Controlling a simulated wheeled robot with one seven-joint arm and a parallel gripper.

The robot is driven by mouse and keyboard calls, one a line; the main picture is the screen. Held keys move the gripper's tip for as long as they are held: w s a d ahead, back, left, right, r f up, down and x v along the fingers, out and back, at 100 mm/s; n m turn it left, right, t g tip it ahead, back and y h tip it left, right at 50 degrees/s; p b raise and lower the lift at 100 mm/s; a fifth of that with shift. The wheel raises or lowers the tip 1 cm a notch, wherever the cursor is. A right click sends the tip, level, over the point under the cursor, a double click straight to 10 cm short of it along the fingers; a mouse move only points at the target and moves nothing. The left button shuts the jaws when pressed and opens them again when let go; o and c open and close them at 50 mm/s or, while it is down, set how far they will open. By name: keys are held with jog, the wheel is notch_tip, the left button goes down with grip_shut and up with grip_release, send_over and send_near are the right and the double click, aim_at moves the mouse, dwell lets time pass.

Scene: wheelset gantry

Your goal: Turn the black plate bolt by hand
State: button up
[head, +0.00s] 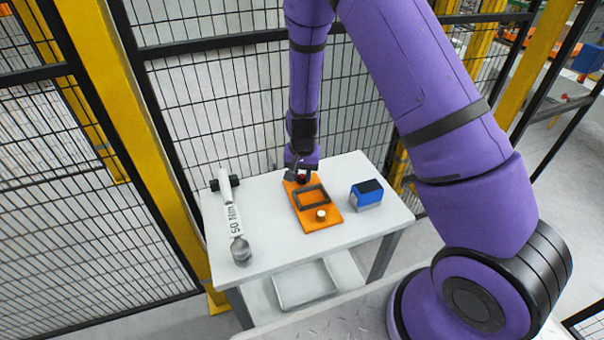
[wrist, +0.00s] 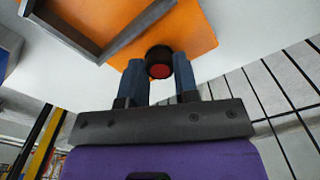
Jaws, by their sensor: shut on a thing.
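The orange plate (head: 308,224) lies on the white table, with a dark rectangular frame (wrist: 128,36) on top of it. A pale round bolt (head: 321,215) stands near the plate's front end. The black bolt (wrist: 159,56), with a red end face, is at the plate's other end in the wrist view. My gripper (wrist: 159,72) is shut on this black bolt, one finger on each side. In the head view my gripper (head: 302,175) points down at the plate's far end and mostly hides the black bolt.
A wrench marked 50 Nm (head: 233,217) lies on the table's left side. A blue box with a dark top (head: 368,198) stands right of the plate. Mesh fencing (head: 220,110) and yellow posts (head: 130,120) stand behind.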

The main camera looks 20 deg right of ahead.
aim_at(302, 176)
jog(key=m, duration=0.4)
jog(key=shift+w+r+m, duration=0.1)
jog(key=shift+m, duration=0.2)
jog(key=shift+a+m, duration=0.1)
jog(key=shift+m, duration=2.1)
jog(key=o, duration=0.6)
jog(key=shift+o, duration=0.2)
notch_tip(302, 176, up, 11)
